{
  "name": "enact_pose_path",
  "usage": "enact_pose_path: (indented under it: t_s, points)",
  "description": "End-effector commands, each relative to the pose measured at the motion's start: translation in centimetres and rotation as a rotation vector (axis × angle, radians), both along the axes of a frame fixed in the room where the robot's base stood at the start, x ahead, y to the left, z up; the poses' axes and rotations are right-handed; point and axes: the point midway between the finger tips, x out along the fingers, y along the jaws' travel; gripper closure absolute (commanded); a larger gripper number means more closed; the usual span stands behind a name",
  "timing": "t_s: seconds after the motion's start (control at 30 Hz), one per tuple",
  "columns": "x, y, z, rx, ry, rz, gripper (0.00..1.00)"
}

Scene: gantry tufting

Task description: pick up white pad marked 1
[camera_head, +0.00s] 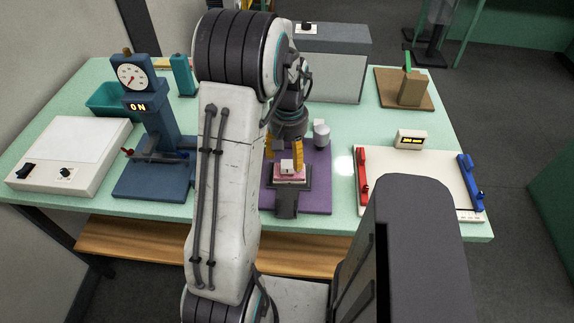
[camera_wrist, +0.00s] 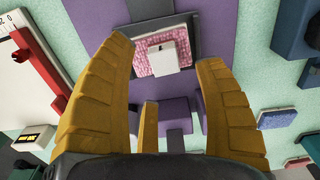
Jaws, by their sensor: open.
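A white block (camera_head: 287,166), which looks like the white pad, sits on a pink textured square (camera_head: 291,179) in a dark holder on the purple mat (camera_head: 316,182). In the wrist view the white block (camera_wrist: 168,58) lies on the pink square (camera_wrist: 147,66), with a small dark mark on top that I cannot read as a 1. My gripper (camera_head: 284,155) is open, pointing down over the block. In the wrist view its yellow fingers (camera_wrist: 165,52) stand apart on either side of the block, with nothing held. I cannot tell how far above the block the fingertips are.
A blue gauge stand (camera_head: 155,150) and a white scale-like box (camera_head: 68,155) are at left. A white panel with red (camera_head: 362,177) and blue (camera_head: 470,181) bars is at right. A grey box (camera_head: 335,65) and a brown block stand (camera_head: 411,90) are behind.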

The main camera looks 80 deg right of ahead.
Motion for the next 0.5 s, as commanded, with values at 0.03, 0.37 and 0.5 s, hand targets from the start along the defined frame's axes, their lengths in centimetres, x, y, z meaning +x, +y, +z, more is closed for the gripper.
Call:
enact_pose_path:
  t_s: [0.03, 0.37, 0.5]
  points:
    - [0.0, 0.0, -0.3, 0.002, -0.001, 0.0, 0.36]
    - [0.4, -0.3, -3.9, 0.004, 0.0, 0.0, 0.36]
    - [0.4, -0.3, -5.0, 0.001, 0.0, 0.0, 0.36]
